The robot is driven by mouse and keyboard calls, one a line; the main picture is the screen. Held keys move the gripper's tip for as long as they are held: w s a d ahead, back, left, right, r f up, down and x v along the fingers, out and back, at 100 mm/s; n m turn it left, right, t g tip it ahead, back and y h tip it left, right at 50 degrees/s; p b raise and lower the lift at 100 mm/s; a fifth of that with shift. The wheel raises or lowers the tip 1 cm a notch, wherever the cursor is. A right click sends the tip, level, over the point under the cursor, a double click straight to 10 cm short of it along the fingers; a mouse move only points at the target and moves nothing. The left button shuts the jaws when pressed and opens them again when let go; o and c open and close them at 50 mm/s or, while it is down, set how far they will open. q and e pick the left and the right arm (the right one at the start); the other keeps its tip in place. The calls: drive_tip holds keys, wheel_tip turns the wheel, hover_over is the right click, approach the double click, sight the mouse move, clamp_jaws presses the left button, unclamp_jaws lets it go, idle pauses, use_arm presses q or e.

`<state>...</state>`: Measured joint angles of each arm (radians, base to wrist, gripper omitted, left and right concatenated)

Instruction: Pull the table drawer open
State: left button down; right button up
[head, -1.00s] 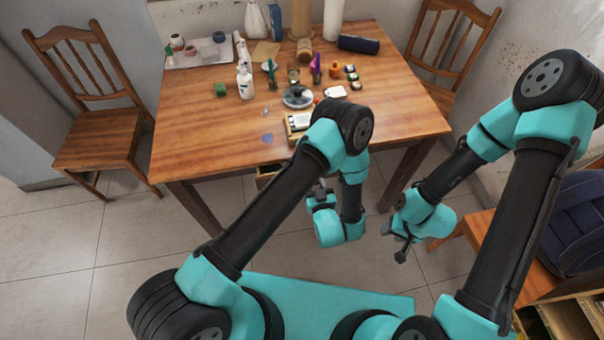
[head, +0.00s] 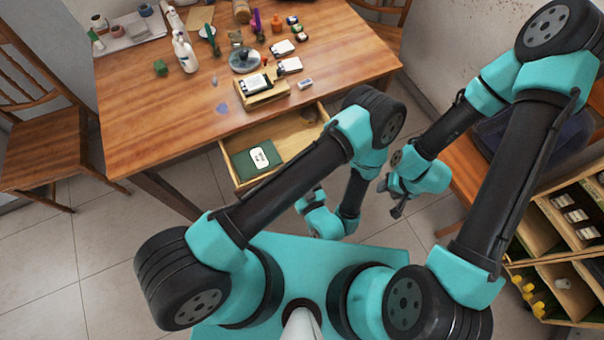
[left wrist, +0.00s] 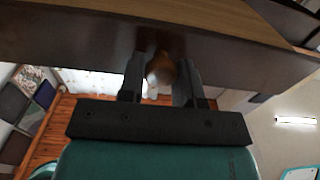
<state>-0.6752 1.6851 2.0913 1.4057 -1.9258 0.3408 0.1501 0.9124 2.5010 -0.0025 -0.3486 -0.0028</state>
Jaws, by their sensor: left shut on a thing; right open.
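The table drawer (head: 292,132) stands pulled out from the front of the wooden table (head: 150,122), its inside showing in the head view. My left gripper (left wrist: 160,82) is shut on the drawer's round brown knob (left wrist: 160,68), below the dark drawer front (left wrist: 70,35) in the left wrist view. In the head view my left arm hides part of the drawer and its front. My right gripper (head: 390,198) is open and empty, right of the drawer.
Bottles, a round dish (head: 244,60) and several small items stand on the table. A wooden chair (head: 40,140) is at the left. A shelf unit (head: 560,250) and a dark bag (head: 510,140) are at the right. Floor tiles are clear at the left.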

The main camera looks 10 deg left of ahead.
use_arm(q)
drive_tip(key=c, duration=0.8)
unclamp_jaws()
drive_tip(key=shift+c, duration=0.2)
drive_tip(key=shift+s+d, duration=0.1)
drive_tip(key=shift+s, duration=0.05)
drive_tip(key=v, duration=0.7)
drive_tip(key=shift+s+d+r, duration=0.15)
drive_tip(key=shift+s+d, duration=0.05)
drive_tip(key=shift+s, duration=0.05)
drive_tip(key=x, duration=0.7)
drive_tip(key=shift+w+a, duration=0.15)
idle(0.6)
